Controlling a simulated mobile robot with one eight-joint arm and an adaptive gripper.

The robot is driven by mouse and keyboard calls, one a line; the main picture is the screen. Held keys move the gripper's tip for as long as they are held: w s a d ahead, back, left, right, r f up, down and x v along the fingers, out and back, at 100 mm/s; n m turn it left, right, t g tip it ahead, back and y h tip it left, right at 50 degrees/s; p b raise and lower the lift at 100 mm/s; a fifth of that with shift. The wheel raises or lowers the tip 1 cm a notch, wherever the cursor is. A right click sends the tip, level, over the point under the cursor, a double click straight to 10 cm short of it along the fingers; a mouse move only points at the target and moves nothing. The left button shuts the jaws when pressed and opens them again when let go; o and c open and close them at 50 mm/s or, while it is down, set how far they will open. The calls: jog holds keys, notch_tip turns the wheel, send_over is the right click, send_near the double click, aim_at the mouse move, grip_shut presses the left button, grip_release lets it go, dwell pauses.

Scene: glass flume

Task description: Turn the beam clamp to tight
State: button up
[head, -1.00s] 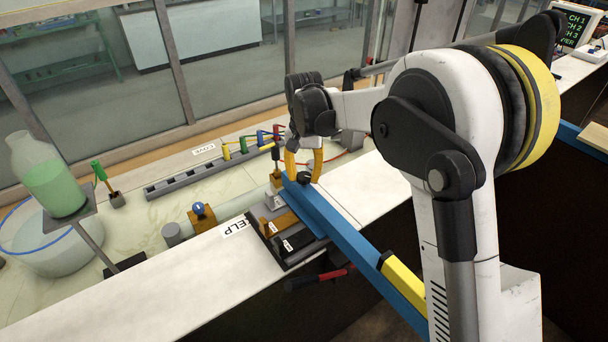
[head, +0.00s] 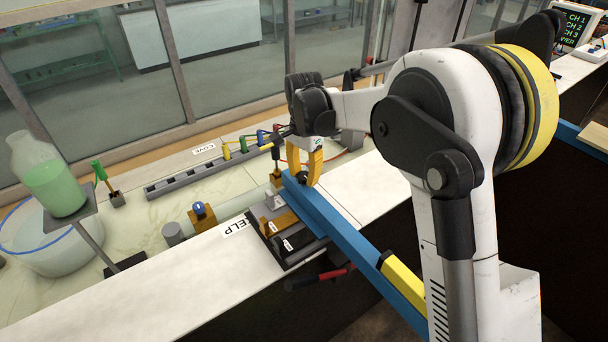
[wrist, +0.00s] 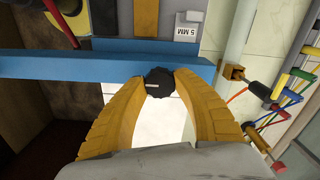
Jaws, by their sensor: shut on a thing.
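The beam clamp's black ribbed knob (wrist: 159,82) sits at the edge of the blue beam (wrist: 60,66) in the wrist view, with a pale mark on its top. My gripper (wrist: 160,84) has its two yellow fingers closed against opposite sides of the knob. In the head view, my gripper (head: 306,178) points down over the end of the blue beam (head: 345,232), and its fingers partly hide the knob. I cannot tell from the mark how tight the clamp is.
A tray with orange and grey blocks (head: 283,222) lies beside the beam. A red-handled tool (head: 335,273) is below it. A yellow piece (head: 402,280) sits on the beam. Coloured plugs and cables (head: 250,145) stand behind. A green-filled bottle (head: 52,180) is at left.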

aim_at(304, 175)
dwell(0.3)
jog(key=o, duration=1.2)
jog(key=shift+c, duration=0.2)
notch_tip(304, 175, up, 12)
